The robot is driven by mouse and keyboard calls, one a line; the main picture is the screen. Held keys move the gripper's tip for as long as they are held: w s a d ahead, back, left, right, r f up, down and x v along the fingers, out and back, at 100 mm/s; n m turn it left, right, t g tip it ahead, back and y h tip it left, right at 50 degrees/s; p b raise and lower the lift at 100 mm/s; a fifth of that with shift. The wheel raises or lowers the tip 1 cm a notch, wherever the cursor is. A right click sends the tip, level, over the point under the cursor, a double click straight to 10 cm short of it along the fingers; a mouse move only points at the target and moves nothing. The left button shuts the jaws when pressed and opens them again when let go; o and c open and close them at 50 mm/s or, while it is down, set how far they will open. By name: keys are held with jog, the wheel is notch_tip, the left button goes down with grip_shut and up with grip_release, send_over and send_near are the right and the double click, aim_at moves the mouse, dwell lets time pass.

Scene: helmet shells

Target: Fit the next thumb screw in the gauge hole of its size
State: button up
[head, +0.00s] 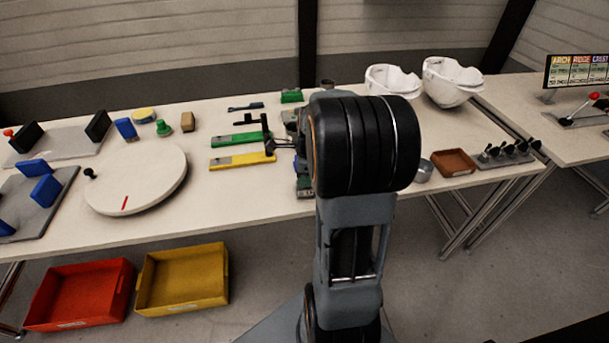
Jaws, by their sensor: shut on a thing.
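My arm stands in front of the middle of the bench, and its thick dark wrist hides much of what lies behind it. My gripper (274,147) shows only partly, as dark parts left of the wrist, above the right ends of a green bar (228,140) and a yellow bar (236,161). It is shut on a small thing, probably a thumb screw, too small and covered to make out. Several black-headed thumb screws (508,150) stand on a grey plate (490,163) at the right end of the bench. No gauge hole can be made out.
A brown tray (454,163) and a round metal cup (424,171) lie left of the grey plate. White helmet shells (452,84) stand at the back right. A white turntable (140,185) and blue blocks (46,190) are on the left. Red (82,295) and yellow (185,278) bins sit below.

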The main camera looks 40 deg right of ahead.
jog(key=o, duration=0.9)
jog(key=shift+o, duration=0.2)
notch_tip(320, 180, up, 14)
jog(key=s+d+p, duration=0.1)
jog(key=shift+d+f+p, duration=0.15)
jog(key=shift+p, duration=0.25)
